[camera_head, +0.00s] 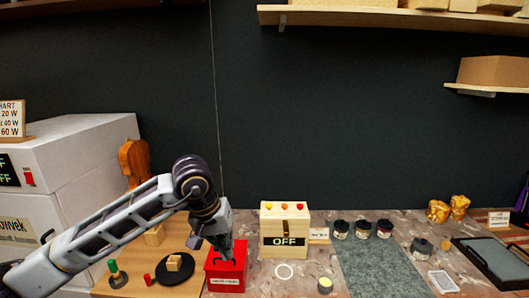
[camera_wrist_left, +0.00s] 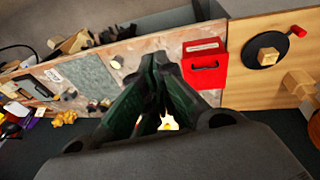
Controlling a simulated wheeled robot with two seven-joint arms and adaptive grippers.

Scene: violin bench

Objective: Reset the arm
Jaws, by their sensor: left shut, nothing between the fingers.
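My left arm comes in from the left of the head view and bends down at a dark joint. My left gripper (camera_head: 226,250) is shut and empty, in front of or above the red box (camera_head: 226,282); the head view does not show whether they touch. In the left wrist view the dark fingers (camera_wrist_left: 161,60) are together at the tips. The red box (camera_wrist_left: 204,70), with a dark handle, shows just to their right, apart from them in the picture. My right gripper is not in view.
A wooden box marked OFF (camera_head: 286,237) stands right of the gripper. A black disc (camera_head: 165,278) with a wooden block lies left. Several dark jars (camera_head: 341,229) stand behind a grey-green mat (camera_head: 380,265). A white machine (camera_head: 85,150) fills the left; a shelf (camera_head: 400,20) hangs above.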

